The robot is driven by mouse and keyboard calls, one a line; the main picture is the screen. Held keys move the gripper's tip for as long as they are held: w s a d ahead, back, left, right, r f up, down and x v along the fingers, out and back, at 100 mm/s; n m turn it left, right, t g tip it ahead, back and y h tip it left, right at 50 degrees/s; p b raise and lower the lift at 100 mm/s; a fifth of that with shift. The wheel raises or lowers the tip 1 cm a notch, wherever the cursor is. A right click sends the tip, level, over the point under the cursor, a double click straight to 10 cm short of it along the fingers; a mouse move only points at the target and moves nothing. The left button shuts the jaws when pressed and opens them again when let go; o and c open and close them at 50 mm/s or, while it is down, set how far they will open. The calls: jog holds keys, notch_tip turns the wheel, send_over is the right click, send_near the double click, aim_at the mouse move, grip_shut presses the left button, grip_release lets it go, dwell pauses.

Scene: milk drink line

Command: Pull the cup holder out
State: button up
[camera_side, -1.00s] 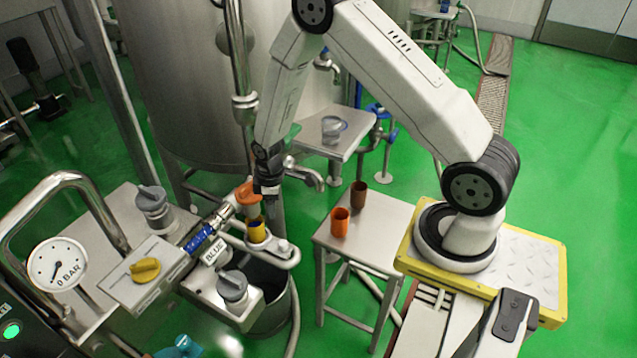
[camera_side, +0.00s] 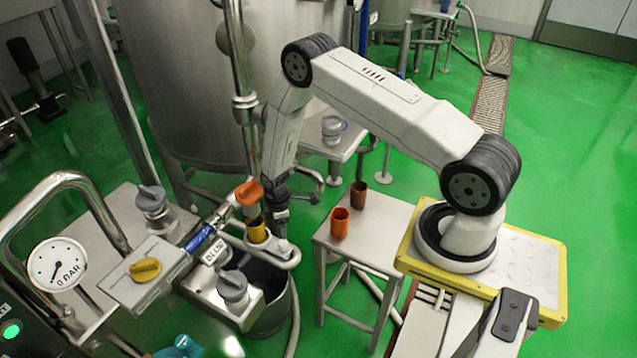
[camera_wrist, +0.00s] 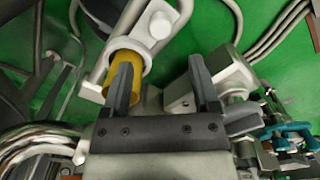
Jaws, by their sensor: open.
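The cup holder (camera_side: 290,257) is a pale looped bracket on the front of the valve station, with a yellow cup (camera_side: 257,232) seated in it. In the wrist view, its pale ring (camera_wrist: 118,48) surrounds the yellow cup (camera_wrist: 131,80). My gripper (camera_side: 278,222) is low beside the cup and the holder, on their right in the side view. In the wrist view, my gripper (camera_wrist: 160,68) has its two dark fingers spread with nothing between them. The left finger overlaps the cup in the picture; contact cannot be told.
An orange cup (camera_side: 340,222) and a brown cup (camera_side: 358,194) stand on a small steel table (camera_side: 375,235) to the right. A vertical steel pipe (camera_side: 243,85) rises close behind. A bucket (camera_side: 272,310) stands below.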

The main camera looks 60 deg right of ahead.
aim_at(282, 242)
jog(key=shift+f, duration=3.8)
grip_shut()
